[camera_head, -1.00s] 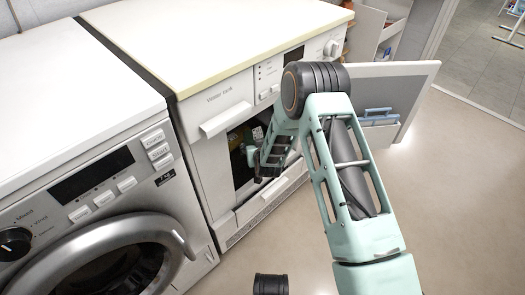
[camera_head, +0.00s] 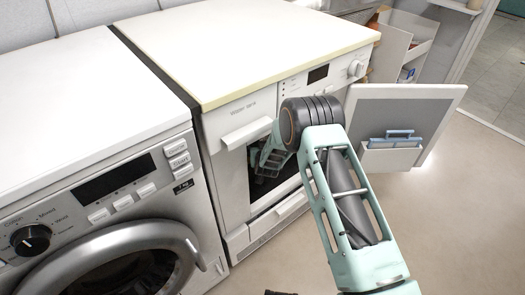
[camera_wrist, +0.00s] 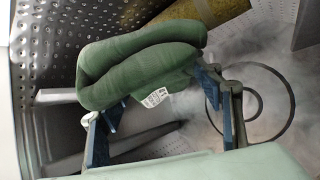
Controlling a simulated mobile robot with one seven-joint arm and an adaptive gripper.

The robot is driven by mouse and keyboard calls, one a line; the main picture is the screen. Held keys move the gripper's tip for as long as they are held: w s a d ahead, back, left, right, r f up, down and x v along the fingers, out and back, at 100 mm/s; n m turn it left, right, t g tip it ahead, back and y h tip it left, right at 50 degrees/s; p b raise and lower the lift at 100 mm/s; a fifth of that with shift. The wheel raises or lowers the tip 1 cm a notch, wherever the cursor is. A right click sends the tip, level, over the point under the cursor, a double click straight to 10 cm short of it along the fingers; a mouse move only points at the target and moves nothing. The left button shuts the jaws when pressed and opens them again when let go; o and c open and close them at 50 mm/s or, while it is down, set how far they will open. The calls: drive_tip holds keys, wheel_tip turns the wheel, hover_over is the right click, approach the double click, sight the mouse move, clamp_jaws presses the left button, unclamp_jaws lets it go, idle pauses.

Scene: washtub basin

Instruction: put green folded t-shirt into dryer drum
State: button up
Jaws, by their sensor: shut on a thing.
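The green folded t-shirt (camera_wrist: 140,62) is a thick, rolled-looking bundle with a white label in the wrist view. My gripper (camera_wrist: 160,95) is shut on it, with a blue-padded finger at either side. It holds the shirt inside the dryer drum (camera_wrist: 150,20), a perforated metal space with a pale round-ringed back wall. In the head view the dryer (camera_head: 235,150) is the right-hand machine, and my arm reaches through its front opening. The shirt and my fingertips cannot be made out there. Whether the shirt touches the drum wall is unclear.
The dryer's open door (camera_head: 440,105) stands out to the right of the opening. A washing machine (camera_head: 100,180) stands close on the left. Inside the drum a yellowish textured thing (camera_wrist: 200,14) lies beyond the shirt. The floor in front is clear.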

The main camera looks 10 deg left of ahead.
drive_tip(key=o, duration=1.5)
drive_tip(key=shift+c, duration=0.2)
drive_tip(key=shift+s, duration=0.1)
drive_tip(key=v, duration=1.2)
